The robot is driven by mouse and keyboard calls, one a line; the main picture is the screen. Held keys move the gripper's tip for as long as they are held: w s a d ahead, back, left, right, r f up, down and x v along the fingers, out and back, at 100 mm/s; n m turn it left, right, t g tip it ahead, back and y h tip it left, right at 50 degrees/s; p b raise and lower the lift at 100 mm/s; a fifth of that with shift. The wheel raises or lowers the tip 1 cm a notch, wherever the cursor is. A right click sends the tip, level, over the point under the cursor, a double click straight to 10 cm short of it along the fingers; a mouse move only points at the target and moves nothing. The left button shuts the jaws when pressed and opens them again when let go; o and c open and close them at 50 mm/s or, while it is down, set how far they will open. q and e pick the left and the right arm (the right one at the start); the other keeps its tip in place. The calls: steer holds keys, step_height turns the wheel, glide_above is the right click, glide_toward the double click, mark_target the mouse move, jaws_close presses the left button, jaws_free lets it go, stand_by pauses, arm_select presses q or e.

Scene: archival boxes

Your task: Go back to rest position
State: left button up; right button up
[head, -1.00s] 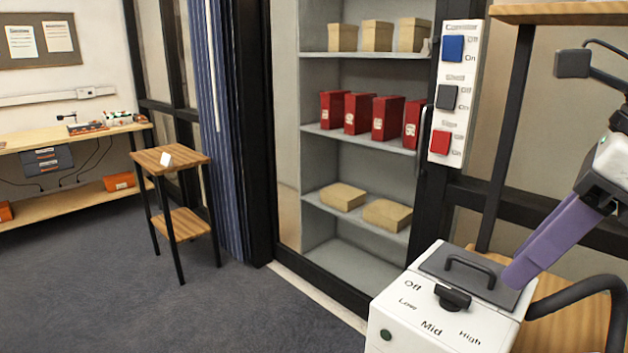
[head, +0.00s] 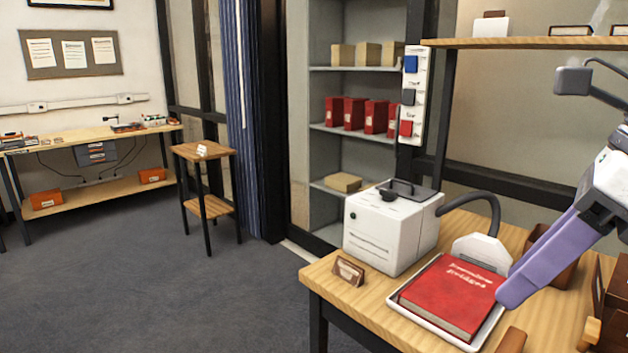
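My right gripper (head: 512,288) comes in from the right edge with long purple fingers pointing down and left. Its fingertips appear over the right edge of a red book (head: 452,296) lying in a white tray (head: 407,308) on the wooden table. The fingers overlap from this side, so I cannot tell whether they are open or shut. I see nothing held at the tips. I cannot tell the height of the tips above the book. My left gripper is not in view.
A white machine (head: 385,240) with a dark hose stands left of the tray, near a small wooden sign (head: 348,271). Brown boxes (head: 610,300) stand at the right. A shelf (head: 530,43) runs above. A small side table (head: 204,152) stands left; the carpet (head: 130,275) is clear.

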steer(key=a+m+g+y, duration=0.3)
steer(key=a+g+y, duration=0.3)
steer(key=a+y, duration=1.25)
steer(key=w+d+f+m+t+h+p, duration=0.1)
steer(key=w+d+f+m+t+h, duration=0.3)
steer(key=m+t, duration=0.7)
steer(key=w+a+f+m+t+h, duration=0.1)
steer(key=w+f+m+t+h, duration=0.1)
steer(key=w+f+m+t, duration=0.85)
steer(key=s+d+f+m+h, duration=0.3)
steer(key=d+f+m+h, duration=0.1)
steer(key=f+m+h, duration=0.5)
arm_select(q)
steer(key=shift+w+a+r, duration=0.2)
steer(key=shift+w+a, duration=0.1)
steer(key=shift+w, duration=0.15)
arm_select(e)
steer(key=s+d+f+m+g+h, duration=0.2)
steer(key=s+f+m+g, duration=0.2)
steer(key=s+f, duration=0.6)
steer(key=s+d+f+m+g+h, duration=0.2)
steer(key=s+f+m+g, duration=0.3)
steer(key=s+f, duration=0.4)
step_height(320, 180, down, 8)
steer(key=shift+s+r+g+h, duration=0.1)
steer(key=shift+s+g+h, duration=0.25)
steer(key=shift+s+g, duration=0.1)
